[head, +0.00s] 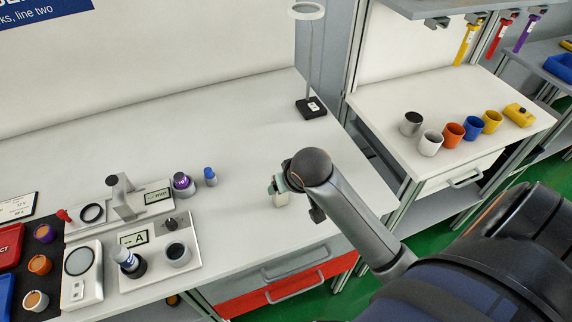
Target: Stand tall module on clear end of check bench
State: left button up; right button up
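In the head view, the right end of the long white check bench (245,135) is mostly bare. My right arm reaches in from the right, and its gripper (290,198) is low over this end near the front edge. A small pale block-like piece (281,201), perhaps the tall module, shows at the gripper, upright and at or just above the bench top. My wrist hides much of the fingers and part of the piece, so I cannot tell whether they grip it. My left gripper is not in view.
A lamp with a ring head (312,107) stands at the back right. Measuring devices (135,240), a purple-topped piece (182,184) and a small blue piece (210,177) crowd the left. A side bench (385,105) holds several cups.

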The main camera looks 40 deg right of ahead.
jog(key=shift+s+a, duration=0.1)
jog(key=shift+f, duration=0.15)
jog(key=o, duration=1.4)
